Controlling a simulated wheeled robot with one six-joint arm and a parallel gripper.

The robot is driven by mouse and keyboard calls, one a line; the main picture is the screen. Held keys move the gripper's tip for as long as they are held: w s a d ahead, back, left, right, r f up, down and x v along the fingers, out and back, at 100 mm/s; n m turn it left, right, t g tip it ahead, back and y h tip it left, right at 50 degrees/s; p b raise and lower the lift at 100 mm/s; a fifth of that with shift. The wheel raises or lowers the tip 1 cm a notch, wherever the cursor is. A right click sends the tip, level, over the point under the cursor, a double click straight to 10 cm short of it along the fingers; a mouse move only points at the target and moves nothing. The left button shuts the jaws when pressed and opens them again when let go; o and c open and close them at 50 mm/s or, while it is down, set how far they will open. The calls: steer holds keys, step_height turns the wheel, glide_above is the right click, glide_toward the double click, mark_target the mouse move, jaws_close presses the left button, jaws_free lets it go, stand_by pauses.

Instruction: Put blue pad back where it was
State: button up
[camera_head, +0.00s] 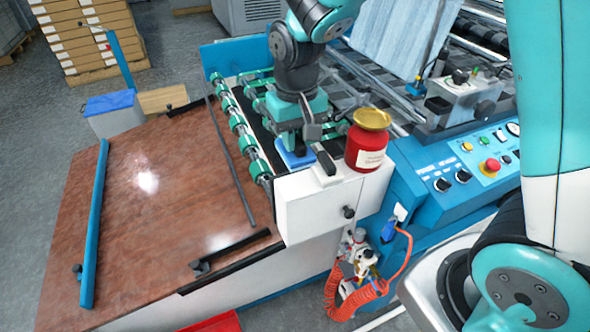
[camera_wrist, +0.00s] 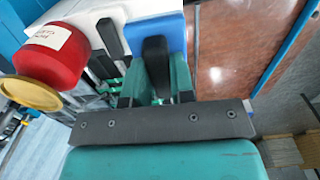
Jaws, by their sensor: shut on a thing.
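The blue pad (camera_head: 296,159) is at the left end of the white cabinet top, beside the green rollers. My gripper (camera_head: 293,145) points down at it and is shut on it. In the wrist view the blue pad (camera_wrist: 170,33) shows at the fingertips (camera_wrist: 156,48), over or on the white surface. Part of the pad is hidden by the fingers. I cannot tell whether its underside touches the cabinet top.
A red jar (camera_head: 366,148) with a yellow lid stands close to the right of my gripper on the white cabinet (camera_head: 318,207). Green rollers (camera_head: 238,124) and a brown table (camera_head: 150,190) lie to the left. A control panel (camera_head: 468,168) is at the right.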

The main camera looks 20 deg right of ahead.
mark_target(297, 144)
step_height(297, 144, down, 10)
steer(key=shift+s+r+p, duration=0.1)
steer(key=shift+p, duration=0.45)
steer(key=o, duration=0.9)
step_height(297, 144, up, 11)
steer(key=shift+r+b, duration=0.1)
steer(key=shift+b, duration=1.05)
steer(key=shift+s+a+r+n, duration=0.15)
steer(key=shift+s+r, duration=0.2)
steer(key=shift+r, duration=0.15)
steer(key=shift+s+a+r+n, duration=0.15)
steer(key=shift+s+r, duration=0.15)
steer(key=shift+r, duration=0.15)
steer(key=s+a+r+n+y, duration=0.1)
steer(key=s+r+n, duration=0.1)
steer(key=s, duration=0.4)
steer(key=s+a+r+n+y, duration=0.1)
steer(key=s+r+n, duration=0.1)
steer(key=s, duration=0.4)
steer(key=s+a+r+n+y, duration=0.2)
steer(key=s, duration=0.4)
steer(key=shift+s, duration=0.1)
